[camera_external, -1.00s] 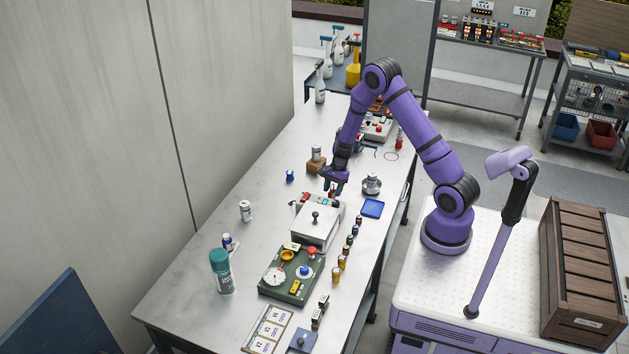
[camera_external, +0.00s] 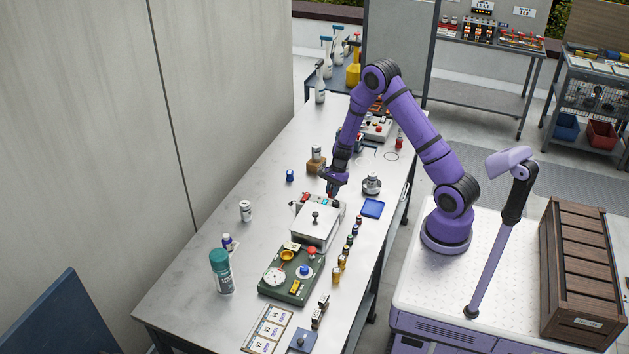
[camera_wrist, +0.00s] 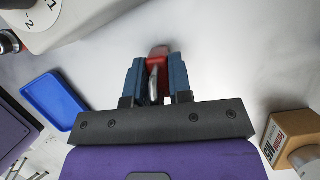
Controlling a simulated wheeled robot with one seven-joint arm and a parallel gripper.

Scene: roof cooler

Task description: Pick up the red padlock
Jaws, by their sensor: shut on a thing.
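The red padlock (camera_wrist: 158,54) shows in the wrist view between the two blue fingers of my gripper (camera_wrist: 156,75). Its red body sticks out past the fingertips and its metal shackle lies between the fingers. My gripper is shut on it. In the external view my gripper (camera_external: 333,190) points down over the workbench, just behind the white-lidded box. The padlock is too small and too covered there to make out clearly. I cannot tell whether the padlock still touches the bench.
A blue tray (camera_external: 373,208) and a round metal weight (camera_external: 372,184) stand to the right of my gripper. A cardboard box (camera_external: 316,165) with a can on it is behind left. The white-lidded box (camera_external: 316,222) is close in front.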

